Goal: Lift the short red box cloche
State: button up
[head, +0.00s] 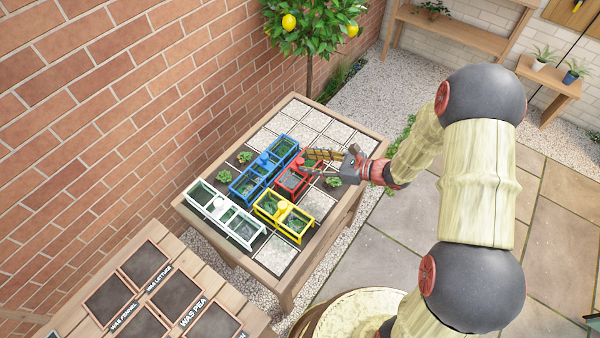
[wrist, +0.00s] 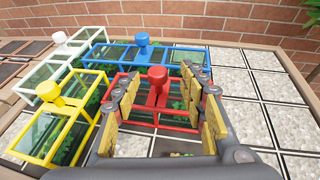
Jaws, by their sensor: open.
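The short red box cloche (head: 290,184) has a red frame, clear panes and a round red knob. It stands on the tiled table, beside the blue cloche and behind the yellow one in the head view. In the wrist view the red cloche's knob (wrist: 157,76) shows between my two fingers, with green leaves under the panes. My gripper (head: 318,160) is open, with yellow-padded fingers spread on either side of the knob. I see no grip on the cloche. In the head view my fingers partly cover its right side.
A long blue cloche (head: 248,184), a white cloche (head: 237,225) and a yellow cloche (head: 297,222) stand close by. Small plants (head: 333,182) sit among the tiles. Bare pale tiles (head: 330,131) lie at the table's far end. A brick wall (head: 130,90) runs along the left.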

aim_at(302, 161)
jog(key=b+x, duration=0.1)
jog(key=x, duration=0.3)
jog(key=shift+s+a, duration=0.1)
jog(key=shift+a, duration=0.15)
jog(key=shift+c, duration=0.6)
grip_shut()
